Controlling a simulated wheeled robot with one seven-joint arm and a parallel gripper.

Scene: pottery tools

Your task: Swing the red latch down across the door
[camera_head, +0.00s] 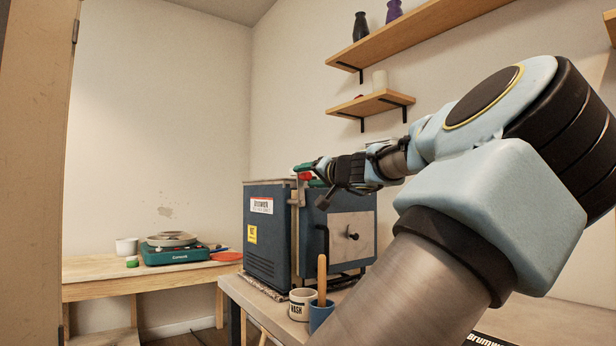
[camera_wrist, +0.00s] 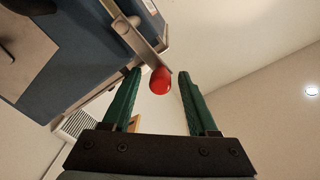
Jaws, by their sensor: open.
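The red latch (camera_head: 304,169) shows at the top front edge of the blue kiln, beside my gripper. In the wrist view its rounded red end (camera_wrist: 160,80) sits between my two green fingers, at the end of a flat metal bar (camera_wrist: 137,38). My gripper (camera_wrist: 158,82) is open, with a finger on each side of the red end; I cannot tell whether either touches it. In the head view my gripper (camera_head: 312,172) is small and partly hidden by my arm. The kiln door (camera_head: 351,238), a pale panel with a dark knob, faces front and looks closed.
The blue kiln (camera_head: 270,240) stands on a bench. A white WASH cup (camera_head: 302,304) and a blue cup (camera_head: 320,314) with a wooden handle stand in front of it. A teal pottery wheel (camera_head: 174,252) is on the left table. Wooden shelves (camera_head: 372,103) hang above.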

